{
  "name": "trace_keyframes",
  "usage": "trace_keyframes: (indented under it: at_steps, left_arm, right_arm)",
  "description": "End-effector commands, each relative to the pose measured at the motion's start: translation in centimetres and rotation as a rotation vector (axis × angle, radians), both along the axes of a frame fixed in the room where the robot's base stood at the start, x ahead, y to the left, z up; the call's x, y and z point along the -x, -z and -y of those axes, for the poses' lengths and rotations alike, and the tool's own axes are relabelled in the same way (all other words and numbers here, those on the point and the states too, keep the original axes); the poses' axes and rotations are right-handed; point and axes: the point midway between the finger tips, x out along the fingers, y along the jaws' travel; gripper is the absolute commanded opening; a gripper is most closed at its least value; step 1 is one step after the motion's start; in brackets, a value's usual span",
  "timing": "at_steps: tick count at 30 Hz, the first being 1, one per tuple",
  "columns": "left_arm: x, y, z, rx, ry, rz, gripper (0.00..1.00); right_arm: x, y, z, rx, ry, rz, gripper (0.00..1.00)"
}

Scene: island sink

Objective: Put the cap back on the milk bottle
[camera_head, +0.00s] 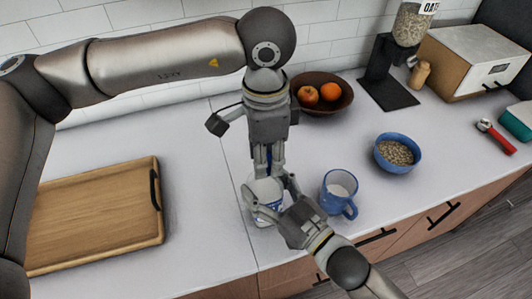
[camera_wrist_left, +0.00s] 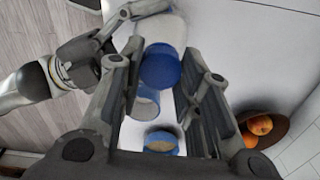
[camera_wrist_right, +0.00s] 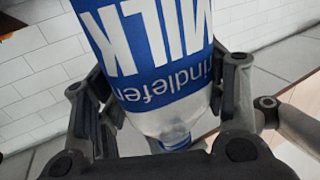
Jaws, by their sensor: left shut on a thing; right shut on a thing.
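The white milk bottle (camera_head: 265,190) stands on the counter with a blue label that reads MILK in the right wrist view (camera_wrist_right: 150,45). My right gripper (camera_head: 272,200) is shut around the bottle's body; its fingers flank the bottle in the right wrist view (camera_wrist_right: 165,85). My left gripper (camera_head: 268,168) comes down from above over the bottle top. The blue cap (camera_wrist_left: 158,67) lies between the left fingers (camera_wrist_left: 170,58), with the bottle's white body (camera_wrist_left: 165,28) just beyond it. The fingers hide the bottle's neck, so I cannot tell whether the cap is seated.
A blue mug (camera_head: 339,186) with white contents stands close to the right of the bottle. A blue bowl (camera_head: 397,153) of grain, a fruit bowl (camera_head: 343,97) and a dispenser stand (camera_head: 389,93) are farther right. A wooden tray (camera_head: 95,215) lies left; counter between is clear.

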Motion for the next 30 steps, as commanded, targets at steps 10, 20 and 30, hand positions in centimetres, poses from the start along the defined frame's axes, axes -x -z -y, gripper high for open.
trace_keyframes:
  at_steps: [10,20,30]
  left_arm:
    - [0.0,0.0,0.0,0.0,-0.003,0.001,0.53]
    - [-0.1,-1.5,0.1,0.003,-0.003,0.003,0.53]
    - [0.0,-4.6,0.0,0.0,-0.003,-0.001,0.53]
  right_arm:
    - [0.0,0.1,0.0,0.001,0.0,-0.002,0.0]
    - [0.0,0.1,0.0,0.001,0.0,-0.002,0.0]
    - [0.0,0.1,0.0,0.001,0.0,-0.002,0.0]
